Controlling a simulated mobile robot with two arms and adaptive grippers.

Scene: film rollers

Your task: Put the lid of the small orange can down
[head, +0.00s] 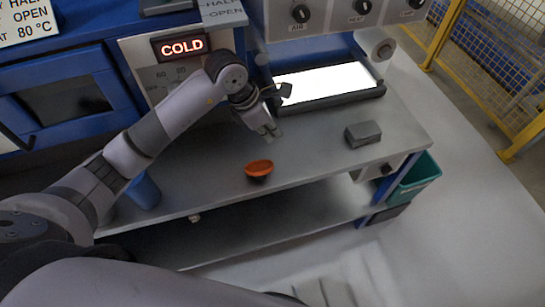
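A small orange-topped round thing (259,168) with a dark lower part stands on the grey bench top, near its front edge. It looks like the small orange can, but I cannot tell whether the orange top is a separate lid. My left gripper (269,131) is above the bench, behind the orange thing in the picture and apart from it. Its fingers point down and towards the front. They are too small to tell whether they are open or hold a lid. My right gripper is not in view.
A dark grey block (363,133) lies on the bench to the right. A lit white panel (325,82) in a dark frame is at the back. A blue cup-like thing (143,192) stands at the left. Bare bench top lies between the orange thing and the block.

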